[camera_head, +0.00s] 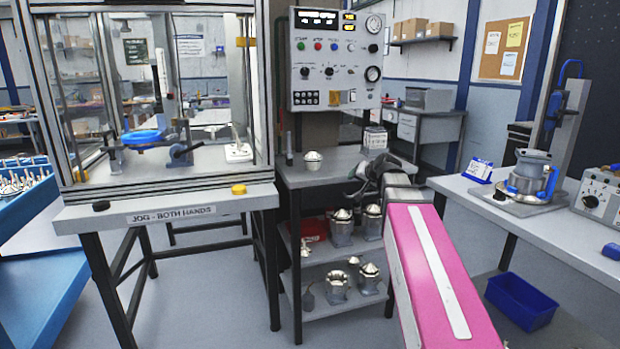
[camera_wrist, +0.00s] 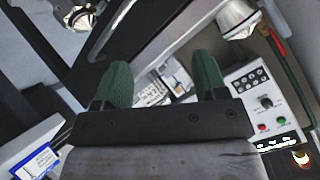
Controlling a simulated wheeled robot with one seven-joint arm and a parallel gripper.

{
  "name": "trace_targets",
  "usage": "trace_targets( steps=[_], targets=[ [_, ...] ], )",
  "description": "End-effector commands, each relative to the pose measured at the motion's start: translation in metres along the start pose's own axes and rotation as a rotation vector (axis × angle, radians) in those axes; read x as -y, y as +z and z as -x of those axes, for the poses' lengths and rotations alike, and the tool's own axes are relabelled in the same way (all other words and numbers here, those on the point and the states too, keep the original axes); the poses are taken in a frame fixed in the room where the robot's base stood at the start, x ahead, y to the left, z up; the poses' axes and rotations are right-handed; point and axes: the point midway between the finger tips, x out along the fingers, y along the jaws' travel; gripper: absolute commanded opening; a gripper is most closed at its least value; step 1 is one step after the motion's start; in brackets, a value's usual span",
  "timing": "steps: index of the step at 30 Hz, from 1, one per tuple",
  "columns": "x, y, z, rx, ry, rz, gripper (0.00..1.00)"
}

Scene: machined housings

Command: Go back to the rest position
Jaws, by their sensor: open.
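My gripper (camera_head: 366,182) is at the end of my pink arm, in front of the right side of the grey stand. In the wrist view its two green fingers (camera_wrist: 161,84) are spread apart with nothing held between them. A small metal part (camera_head: 313,160) stands on the stand's top, left of the gripper and apart from it. A metal housing (camera_wrist: 238,18) shows at the top of the wrist view, beyond the fingers. In the head view my arm hides part of the stand's right side.
Several metal housings (camera_head: 341,228) stand on the lower shelves. A control panel (camera_head: 336,60) rises behind the stand. A framed press cell (camera_head: 160,190) is on the left. The right table (camera_head: 560,228) carries a housing in a blue fixture (camera_head: 530,178). A blue bin (camera_head: 521,300) is on the floor.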

Motion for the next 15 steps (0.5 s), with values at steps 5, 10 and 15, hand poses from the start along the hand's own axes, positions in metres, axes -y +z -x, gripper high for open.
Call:
trace_targets(
  steps=[5,10,15],
  targets=[
    [-0.039,0.082,-0.022,0.163,0.097,0.04,0.66],
    [-0.074,0.156,-0.032,0.318,0.188,0.081,0.66],
    [-0.108,0.228,-0.032,0.473,0.279,0.122,0.66]
  ],
)
